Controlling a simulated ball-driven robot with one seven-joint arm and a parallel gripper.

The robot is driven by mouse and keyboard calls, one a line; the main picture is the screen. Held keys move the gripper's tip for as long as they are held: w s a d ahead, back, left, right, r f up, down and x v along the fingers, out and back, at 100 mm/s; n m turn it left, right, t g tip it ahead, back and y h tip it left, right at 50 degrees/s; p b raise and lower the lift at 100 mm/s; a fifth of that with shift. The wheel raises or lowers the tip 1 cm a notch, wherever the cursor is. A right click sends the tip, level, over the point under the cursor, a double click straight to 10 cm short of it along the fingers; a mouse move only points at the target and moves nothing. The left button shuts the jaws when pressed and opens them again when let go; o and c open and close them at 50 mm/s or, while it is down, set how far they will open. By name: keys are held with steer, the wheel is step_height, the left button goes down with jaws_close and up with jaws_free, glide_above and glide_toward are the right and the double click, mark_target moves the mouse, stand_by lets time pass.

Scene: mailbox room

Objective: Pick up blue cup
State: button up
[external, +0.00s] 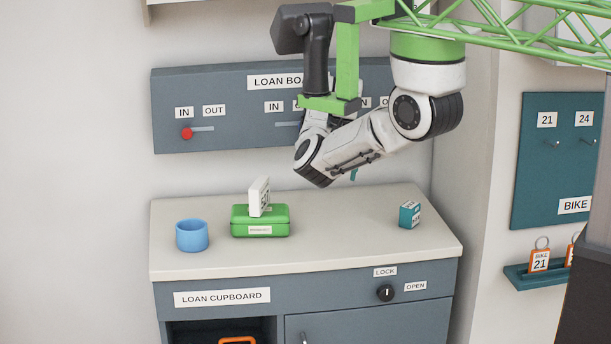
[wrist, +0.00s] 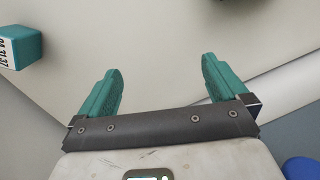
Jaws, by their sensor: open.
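The blue cup (external: 192,236) stands upright at the left end of the counter in the external view, apart from the other things. My gripper (wrist: 160,72) shows in the wrist view with its two teal fingers spread and nothing between them. In the external view the gripper is mostly hidden behind my arm, and only a bit of teal finger shows above the counter. It is well to the right of the cup and higher. I cannot identify the cup in the wrist view.
A green box (external: 260,222) with a white block (external: 259,197) stands right of the cup. A teal box (external: 410,214) sits further right; a teal box also shows in the wrist view (wrist: 18,48). The counter top (external: 330,228) between them is clear. A dark blue shape (wrist: 300,168) is unclear.

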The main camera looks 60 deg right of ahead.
steer(key=w+a+f+n+t+h+b, duration=0.1)
steer(key=w+a+f+n+t+b, duration=0.15)
steer(key=w+a, duration=0.85)
steer(key=w+a+r+n+b, duration=0.2)
steer(key=w+a+r+n, duration=0.2)
steer(key=w+a+r, duration=0.55)
steer(key=n+g+b, duration=0.2)
steer(key=n+g, duration=0.1)
steer(key=n, duration=0.2)
glide_above(208, 215)
steer(key=s+a, duration=0.2)
step_height(208, 215, down, 4)
steer(key=shift+g+h, duration=0.25)
steer(key=shift+h, duration=0.05)
steer(key=shift+s+a+f+p, duration=0.1)
steer(key=shift+s+f+p, duration=0.1)
steer(key=shift+f, duration=2.75)
steer(key=shift+s+a+f+p, duration=0.1)
steer(key=shift+f+p, duration=0.1)
steer(key=shift+f, duration=2.7)
